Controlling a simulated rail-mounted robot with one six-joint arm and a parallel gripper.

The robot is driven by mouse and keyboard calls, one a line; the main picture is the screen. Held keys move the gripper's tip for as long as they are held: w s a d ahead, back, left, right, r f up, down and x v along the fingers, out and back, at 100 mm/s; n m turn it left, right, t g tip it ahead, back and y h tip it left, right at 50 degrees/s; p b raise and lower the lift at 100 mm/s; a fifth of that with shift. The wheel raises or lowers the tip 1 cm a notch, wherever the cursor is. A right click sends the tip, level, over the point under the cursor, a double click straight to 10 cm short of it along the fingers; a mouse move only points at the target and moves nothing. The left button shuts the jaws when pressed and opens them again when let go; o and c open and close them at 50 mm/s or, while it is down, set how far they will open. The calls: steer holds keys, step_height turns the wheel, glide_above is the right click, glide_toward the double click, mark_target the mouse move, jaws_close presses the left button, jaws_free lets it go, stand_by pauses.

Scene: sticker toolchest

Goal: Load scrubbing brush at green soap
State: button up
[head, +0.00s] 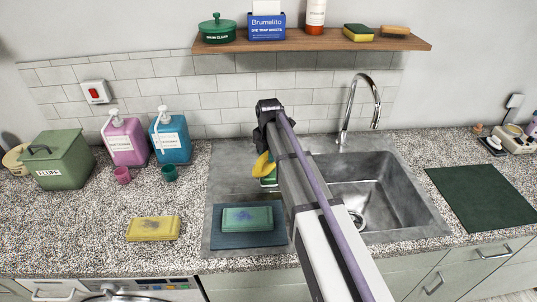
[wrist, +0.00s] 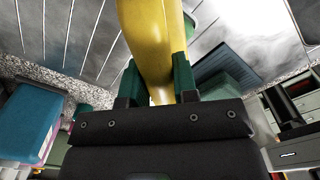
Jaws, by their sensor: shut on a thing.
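My gripper (wrist: 156,80) is shut on the yellow handle of a brush (wrist: 147,30), between its two green fingers. In the head view the yellow handle (head: 262,164) shows just left of my arm, above the back left part of the sink unit; the bristles cannot be made out. The green soap (head: 247,217), a block with a dark smudge on top, lies on a dark blue-grey mat (head: 223,240) at the front left of the sink unit. It also shows at the right in the wrist view (wrist: 226,90). The brush is apart from the soap, behind it.
A yellow block (head: 153,228) lies on the counter to the left. Pink (head: 124,143) and blue (head: 171,142) pump bottles, small cups and a green box (head: 62,160) stand behind it. The steel sink basin (head: 385,195) and tap (head: 352,105) are right of my arm.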

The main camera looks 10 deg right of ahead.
steer(key=shift+f+b, duration=0.5)
steer(key=shift+b, duration=0.05)
stand_by(1.8)
steer(key=shift+r, duration=0.1)
step_height(320, 180, up, 7)
steer(key=p, duration=0.7)
